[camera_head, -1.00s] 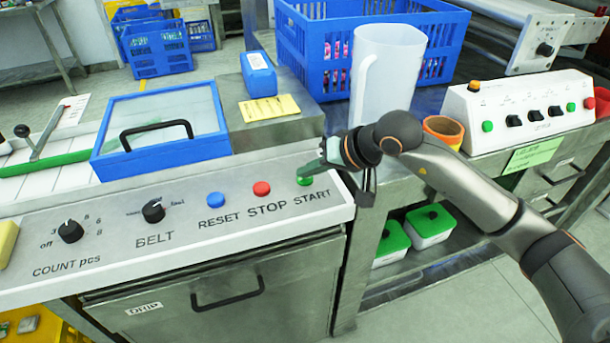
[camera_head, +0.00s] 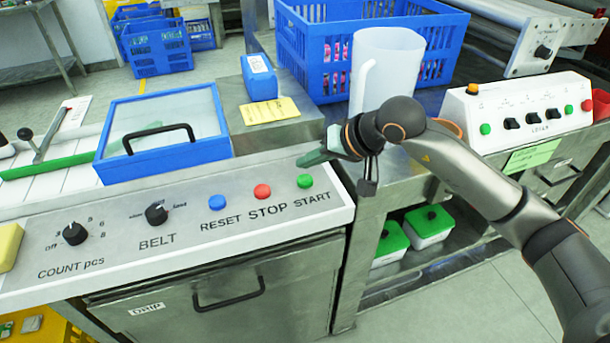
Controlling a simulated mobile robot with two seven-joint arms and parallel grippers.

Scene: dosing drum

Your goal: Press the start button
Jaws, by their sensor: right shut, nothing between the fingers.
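The green START button (camera_head: 305,181) sits at the right end of the white control panel (camera_head: 180,262), above its printed label. It is now fully visible. My right gripper (camera_head: 302,161) is shut and empty. Its fingertips are just behind and above the START button, apart from it. To the left of START are the red STOP button (camera_head: 262,191) and the blue RESET button (camera_head: 217,202). My left gripper is not in view.
The BELT knob (camera_head: 156,214) and COUNT knob (camera_head: 74,233) are further left on the panel. A blue-framed lid with a black handle (camera_head: 160,137) lies behind the panel. A white jug (camera_head: 388,75) and blue crate (camera_head: 313,50) stand behind my right arm.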

